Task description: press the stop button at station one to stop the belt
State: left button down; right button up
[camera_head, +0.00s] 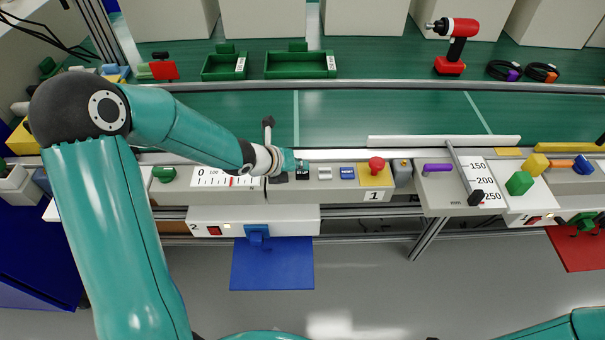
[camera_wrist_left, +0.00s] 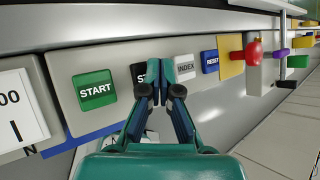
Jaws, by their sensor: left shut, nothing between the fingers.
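The stop button is the black one (camera_head: 303,175) on the grey panel marked 1. My right gripper is not in view.
The blue RESET button (camera_wrist_left: 209,61) and a red mushroom button (camera_head: 376,163) on a yellow plate (camera_head: 376,180) are further right. The green belt (camera_head: 345,112) runs behind the panel.

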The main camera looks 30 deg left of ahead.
aim_at(301, 174)
pick_arm(q)
jog(key=shift+f+b, duration=0.5)
jog(key=shift+b, duration=0.05)
dwell(0.9)
jog(key=shift+r, duration=0.1)
jog(key=shift+r+p, duration=0.7)
jog(key=shift+r, duration=0.1)
notch_tip(301, 174, up, 5)
jog(key=p, duration=0.4)
dwell(0.9)
